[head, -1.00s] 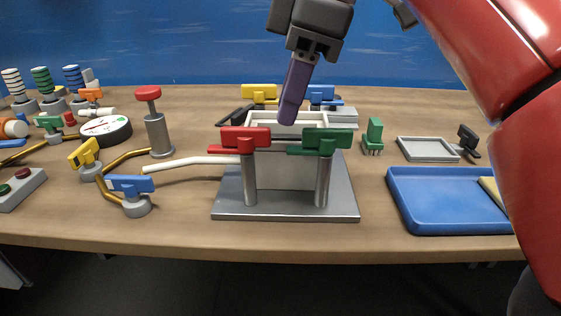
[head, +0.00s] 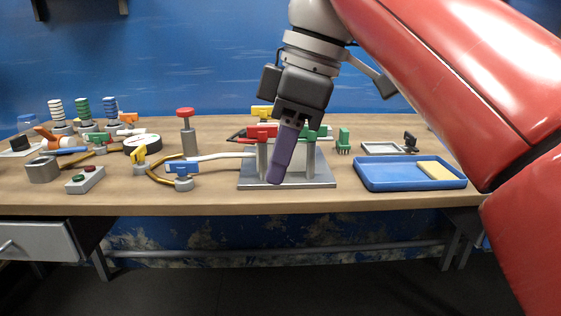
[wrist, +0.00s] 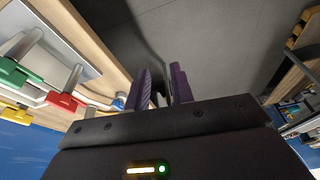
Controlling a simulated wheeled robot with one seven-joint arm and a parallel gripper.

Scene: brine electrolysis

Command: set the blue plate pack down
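A stack of blue and pale bands (head: 110,106), which looks like the blue plate pack, stands upright on a grey base at the back left of the bench. My gripper (head: 275,181) is far to its right, in front of the central metal stand (head: 312,178), with its purple fingers pointing down. In the wrist view my gripper (wrist: 160,80) has its two purple fingers apart with a clear gap and nothing between them. The blue pack cannot be made out in the wrist view.
Similar green (head: 82,107) and white-and-dark (head: 56,109) stacks stand left of the blue one. A blue tray (head: 372,177) with a yellow block (head: 435,171) lies right of the stand. Coloured valves and a red-topped post (head: 188,135) crowd the bench's left side.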

